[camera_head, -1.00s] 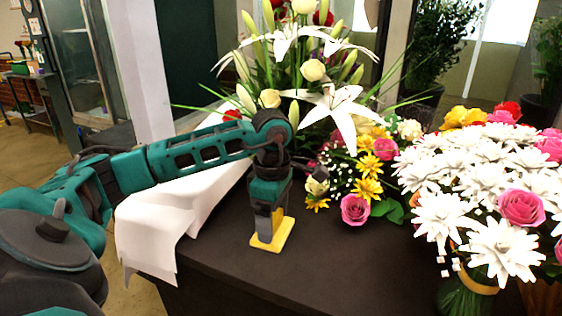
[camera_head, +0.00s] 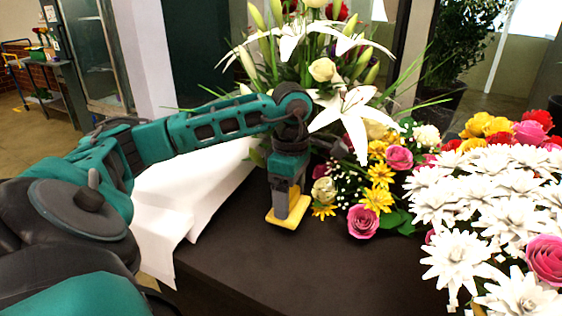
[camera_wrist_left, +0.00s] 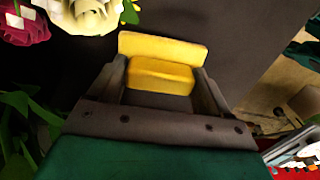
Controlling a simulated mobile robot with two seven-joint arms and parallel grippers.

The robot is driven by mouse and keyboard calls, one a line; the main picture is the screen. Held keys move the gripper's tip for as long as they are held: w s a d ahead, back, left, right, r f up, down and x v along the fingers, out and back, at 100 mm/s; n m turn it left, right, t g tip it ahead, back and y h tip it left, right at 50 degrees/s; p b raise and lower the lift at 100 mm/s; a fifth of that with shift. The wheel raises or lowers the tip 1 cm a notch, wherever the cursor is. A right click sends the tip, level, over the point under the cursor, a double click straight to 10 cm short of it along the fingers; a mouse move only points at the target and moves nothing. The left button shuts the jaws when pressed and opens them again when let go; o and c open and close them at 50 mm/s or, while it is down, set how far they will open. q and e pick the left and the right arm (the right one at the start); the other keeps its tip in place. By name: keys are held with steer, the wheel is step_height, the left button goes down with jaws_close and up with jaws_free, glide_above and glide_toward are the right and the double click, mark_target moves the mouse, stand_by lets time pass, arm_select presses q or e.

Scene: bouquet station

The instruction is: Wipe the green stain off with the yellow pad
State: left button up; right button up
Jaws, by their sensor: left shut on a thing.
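The yellow pad (camera_head: 288,217) is in the jaws of my left gripper (camera_head: 289,200), which points down over the dark tabletop left of the flowers. In the head view the pad looks slightly tilted; I cannot tell whether it touches the table. In the left wrist view the pad (camera_wrist_left: 162,47) shows as a flat plate with a thicker block between the fingers of the left gripper (camera_wrist_left: 160,85). I see no green stain in either view; the pad and gripper cover part of the table. My right gripper is not in view.
A tall white lily arrangement (camera_head: 345,118) stands behind the gripper. A pink rose (camera_head: 362,222) and yellow flowers are close on its right, with white daisies (camera_head: 460,250) further right. White cloth (camera_head: 165,205) hangs at the left. The tabletop (camera_head: 300,275) in front is bare.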

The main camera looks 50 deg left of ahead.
arm_select(q)
steer(key=shift+w+r, duration=0.1)
steer(key=shift+r, duration=0.5)
steer(key=shift+a+r+p, duration=0.1)
steer(key=shift+r+p, duration=0.25)
steer(key=shift+p, duration=0.15)
steer(key=shift+r+p, duration=0.95)
steer(key=shift+r, duration=0.5)
